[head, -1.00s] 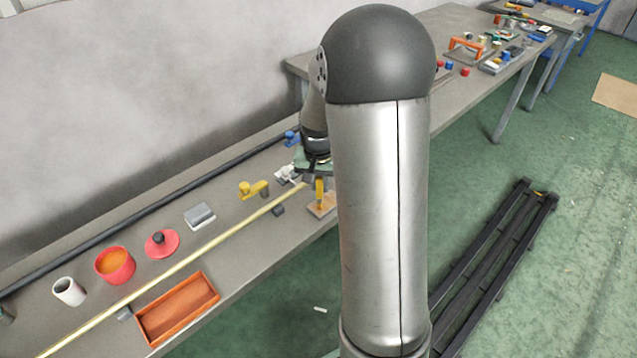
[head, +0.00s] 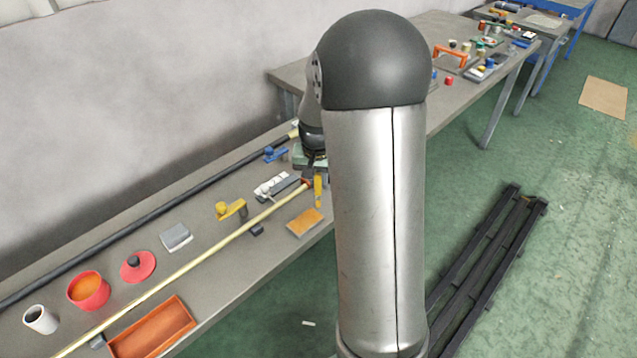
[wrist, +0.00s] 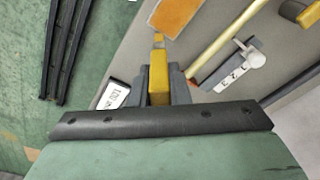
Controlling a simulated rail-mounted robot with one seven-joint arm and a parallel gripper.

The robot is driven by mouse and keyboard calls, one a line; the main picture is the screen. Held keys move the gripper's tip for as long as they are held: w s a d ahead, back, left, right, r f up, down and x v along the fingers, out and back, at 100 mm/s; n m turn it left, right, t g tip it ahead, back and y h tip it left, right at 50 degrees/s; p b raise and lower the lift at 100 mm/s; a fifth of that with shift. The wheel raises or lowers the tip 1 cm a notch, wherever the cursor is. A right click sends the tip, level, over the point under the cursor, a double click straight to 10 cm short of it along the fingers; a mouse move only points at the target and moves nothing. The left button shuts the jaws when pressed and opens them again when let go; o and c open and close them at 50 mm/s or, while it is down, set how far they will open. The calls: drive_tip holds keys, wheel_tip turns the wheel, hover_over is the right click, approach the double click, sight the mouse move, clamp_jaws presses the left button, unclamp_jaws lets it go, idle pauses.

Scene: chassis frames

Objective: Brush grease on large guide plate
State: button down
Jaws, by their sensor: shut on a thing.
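My gripper (wrist: 158,92) is shut on a yellow-handled brush (wrist: 158,75), whose pale tip points away from the wrist. In the head view the brush (head: 318,190) shows beside my arm, which hides most of the gripper. A flat rectangular plate (head: 306,222) with an orange top lies near the table's front edge; it also shows in the wrist view (wrist: 178,14). The brush tip is close to the plate's edge; I cannot tell whether they touch. A red pot (head: 88,303) of orange grease stands at the left, beside a red lid (head: 140,272) with a black knob.
A long pale yellow rod (head: 185,274) and a black rod (head: 150,217) run along the table (head: 215,205). An orange tray (head: 152,330), a white cup (head: 40,320), a grey block (head: 175,237) and a yellow clamp (head: 232,209) lie around. Black rails (head: 490,255) are on the floor.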

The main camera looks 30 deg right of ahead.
drive_tip(key=shift+r+p, duration=1.6)
drive_tip(key=shift+r, duration=1.1)
